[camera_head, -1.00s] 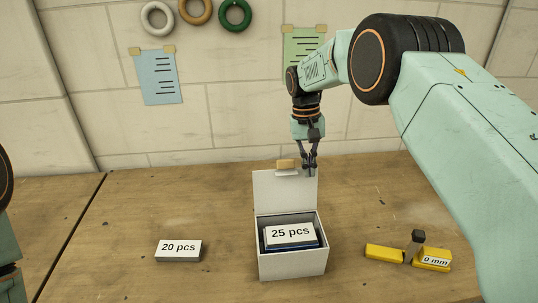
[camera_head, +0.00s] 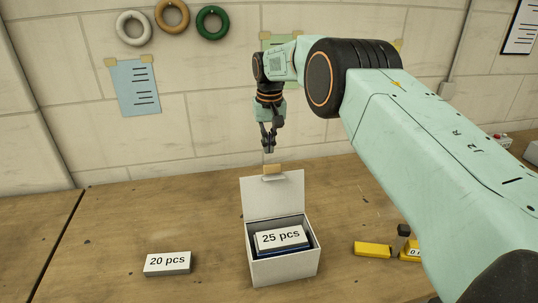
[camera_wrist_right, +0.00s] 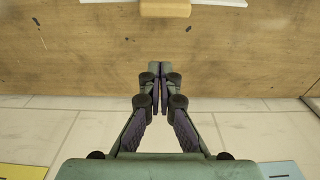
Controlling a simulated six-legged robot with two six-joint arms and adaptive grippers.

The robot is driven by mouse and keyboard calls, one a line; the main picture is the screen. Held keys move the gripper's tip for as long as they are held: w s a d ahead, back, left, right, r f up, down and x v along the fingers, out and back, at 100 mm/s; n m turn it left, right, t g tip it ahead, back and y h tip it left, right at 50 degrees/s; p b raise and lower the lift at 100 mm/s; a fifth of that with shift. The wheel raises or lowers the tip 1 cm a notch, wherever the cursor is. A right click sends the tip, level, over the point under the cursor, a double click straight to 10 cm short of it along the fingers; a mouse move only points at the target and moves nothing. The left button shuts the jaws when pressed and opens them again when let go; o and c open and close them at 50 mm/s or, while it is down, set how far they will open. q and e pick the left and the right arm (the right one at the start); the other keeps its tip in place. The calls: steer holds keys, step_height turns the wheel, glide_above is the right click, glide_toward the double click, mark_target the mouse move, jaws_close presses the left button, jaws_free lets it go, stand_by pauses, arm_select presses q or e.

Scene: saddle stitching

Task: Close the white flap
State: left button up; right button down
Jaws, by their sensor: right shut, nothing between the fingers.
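The white flap (camera_head: 272,197) stands upright and open at the back of a white box (camera_head: 284,268). A tan tab (camera_head: 272,169) is on its top edge. A "25 pcs" block (camera_head: 281,237) lies inside the box on something dark blue. My right gripper (camera_head: 268,150) points down, shut and empty, just above and apparently behind the tab. In the right wrist view the shut fingertips (camera_wrist_right: 160,68) are over the wooden table, apart from the tan tab (camera_wrist_right: 165,8) and the flap's white edge (camera_wrist_right: 222,2) at the top. My left gripper is out of view.
A "20 pcs" block (camera_head: 167,263) lies left of the box on the wooden table (camera_head: 110,225). A yellow tool (camera_head: 372,250) with a dark upright part (camera_head: 402,238) lies to the right, partly hidden by my right arm. The tiled wall (camera_head: 200,120) stands behind the table.

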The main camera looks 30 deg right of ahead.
steer(key=s, duration=0.1)
steer(key=s+f+p, duration=0.1)
steer(key=s+a+p, duration=0.1)
steer(key=shift+s+f, duration=0.4)
stand_by(0.5)
steer(key=shift+w+a, duration=0.1)
steer(key=shift+a, duration=0.15)
steer(key=shift+a, duration=0.1)
